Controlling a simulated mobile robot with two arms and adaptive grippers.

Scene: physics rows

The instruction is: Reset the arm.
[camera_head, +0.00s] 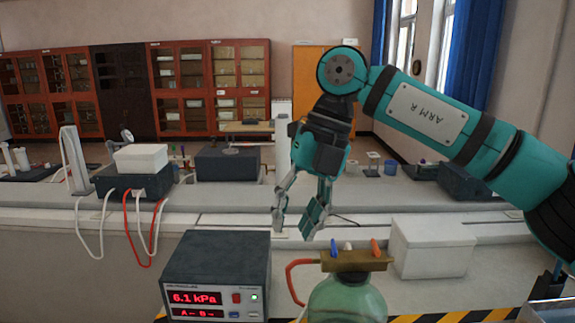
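My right arm (425,112), teal and black and marked "ARM R", comes in from the right edge and bends down at a round joint near the upper middle. My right gripper (294,230) hangs from it, pointing down over the bench. Its two fingers stand apart with nothing seen between them, so it is open and empty. My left arm and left gripper are not in view.
A pressure meter (216,276) reading 6.1 kPa and a green glass bottle (346,301) with a red hose stand in front. A white box (432,247) is right of the gripper. Behind are a dark box (227,164) and a white box on a cabled unit (134,182).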

